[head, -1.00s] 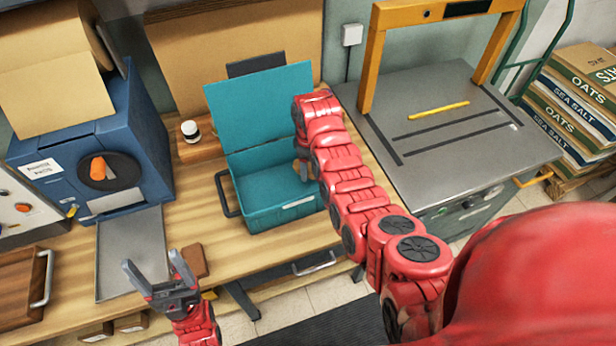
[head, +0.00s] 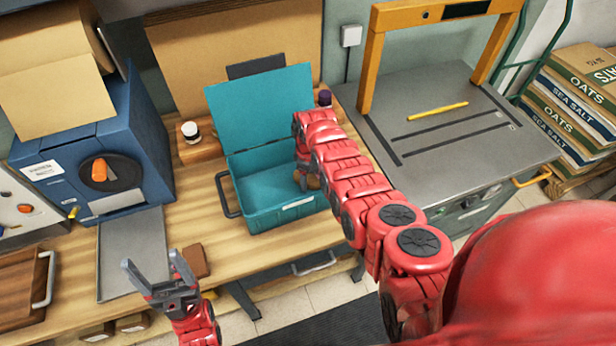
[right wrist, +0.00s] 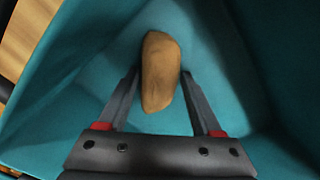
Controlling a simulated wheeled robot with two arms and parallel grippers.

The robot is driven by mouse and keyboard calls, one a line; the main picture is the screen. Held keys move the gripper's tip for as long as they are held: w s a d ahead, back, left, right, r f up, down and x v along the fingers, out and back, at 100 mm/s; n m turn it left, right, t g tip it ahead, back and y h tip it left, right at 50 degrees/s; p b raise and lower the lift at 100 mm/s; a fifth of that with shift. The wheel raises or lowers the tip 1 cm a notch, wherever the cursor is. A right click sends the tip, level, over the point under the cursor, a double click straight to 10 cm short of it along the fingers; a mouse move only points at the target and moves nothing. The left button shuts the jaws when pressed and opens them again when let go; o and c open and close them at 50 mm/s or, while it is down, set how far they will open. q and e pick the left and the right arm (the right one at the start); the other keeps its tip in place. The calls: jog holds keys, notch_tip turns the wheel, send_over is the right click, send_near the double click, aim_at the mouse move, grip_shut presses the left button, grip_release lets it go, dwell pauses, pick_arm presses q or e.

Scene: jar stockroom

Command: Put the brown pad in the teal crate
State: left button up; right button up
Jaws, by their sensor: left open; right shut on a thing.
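The brown pad (right wrist: 160,65) is a rounded, oblong tan-brown piece, held between the fingers of my right gripper (head: 309,178). In the right wrist view the teal walls surround it, so it is inside the teal crate (head: 268,217); I cannot tell whether it touches the floor. The crate stands on the wooden bench with its lid raised at the back. In the head view my right arm hides part of its right side and most of the pad. My left gripper (head: 152,278) is open and empty at the bench's front edge.
A darker brown block (head: 194,261) lies on the bench beside my left gripper. A grey tray (head: 130,255) and a blue machine (head: 125,145) are at the left. A white jar (head: 190,132) stands behind the crate's left side.

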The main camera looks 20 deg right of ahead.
jog(key=shift+f, duration=0.2)
jog(key=o, duration=1.3)
jog(key=shift+r, duration=0.1)
jog(key=shift+r, duration=0.2)
jog(key=shift+w+r, duration=0.15)
notch_tip(320, 180, up, 8)
jog(key=shift+b, duration=1.15)
jog(key=shift+r+p, duration=0.8)
jog(key=shift+r, duration=0.95)
